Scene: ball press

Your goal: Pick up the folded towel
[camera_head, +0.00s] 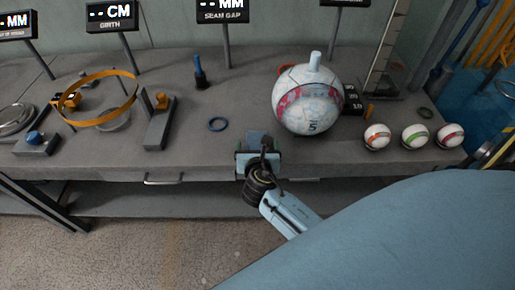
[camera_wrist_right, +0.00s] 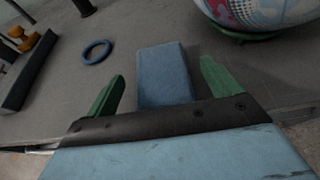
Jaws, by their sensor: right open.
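The folded towel is a blue flat block (camera_wrist_right: 164,72) on the grey bench near its front edge; in the head view its far part (camera_head: 257,138) shows just past my right gripper. My right gripper (camera_wrist_right: 160,82) is open, with one green finger on each side of the towel. Gaps show between the towel and both fingers, so it is not gripped. In the head view my right gripper (camera_head: 258,152) is over the bench's front edge. My left gripper is not in view.
A large patterned ball (camera_head: 306,112) stands on a green ring right of the towel. A blue ring (camera_head: 217,124) lies to the left. Three small balls, including a green-striped one (camera_head: 415,136), line the right. An orange hoop gauge (camera_head: 128,112) stands at left.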

